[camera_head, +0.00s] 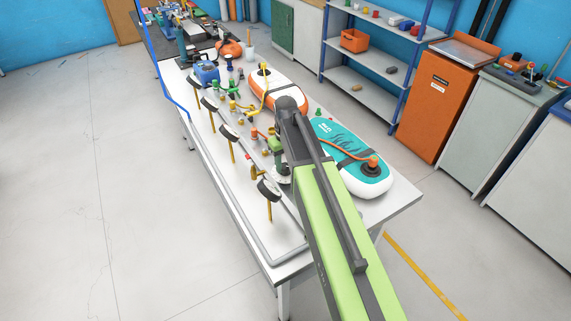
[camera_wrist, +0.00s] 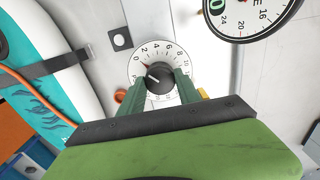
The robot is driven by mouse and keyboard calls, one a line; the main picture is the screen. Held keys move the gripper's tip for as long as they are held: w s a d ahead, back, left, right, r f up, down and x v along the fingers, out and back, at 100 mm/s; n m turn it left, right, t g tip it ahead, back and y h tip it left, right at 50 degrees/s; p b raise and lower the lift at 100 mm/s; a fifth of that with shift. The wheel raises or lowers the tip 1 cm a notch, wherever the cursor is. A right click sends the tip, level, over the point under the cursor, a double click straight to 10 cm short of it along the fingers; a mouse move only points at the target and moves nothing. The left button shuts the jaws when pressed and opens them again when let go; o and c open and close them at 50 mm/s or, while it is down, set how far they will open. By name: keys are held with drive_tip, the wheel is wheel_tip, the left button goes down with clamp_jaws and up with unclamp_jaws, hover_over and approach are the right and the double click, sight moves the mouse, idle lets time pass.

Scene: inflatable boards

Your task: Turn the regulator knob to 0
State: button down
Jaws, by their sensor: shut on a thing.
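The regulator knob (camera_wrist: 158,80) is black with a white pointer line. The 0 is at the dial's upper left, and the pointer line slants left and slightly up. I cannot tell exactly which mark it meets. My gripper (camera_wrist: 161,84) is shut on the knob, one green finger on each side. In the head view, my gripper (camera_head: 279,163) is over the workbench, partly hidden by my arm, and the knob cannot be made out.
A round gauge (camera_wrist: 252,14) stands at the upper right of the wrist view. A teal and white board (camera_head: 368,180) lies right of my arm on the white bench (camera_head: 398,203), an orange and white board (camera_head: 285,97) behind. Several gauges on yellow stems line the bench's left side.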

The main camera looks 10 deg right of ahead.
sight(286, 166)
idle(0.4)
drive_tip(key=c, duration=0.8)
unclamp_jaws()
drive_tip(key=shift+c, duration=0.2)
wheel_tip(286, 166, up, 17)
drive_tip(key=p, duration=1.7)
drive_tip(key=shift+r, duration=0.2)
drive_tip(key=shift+s+f, duration=0.1)
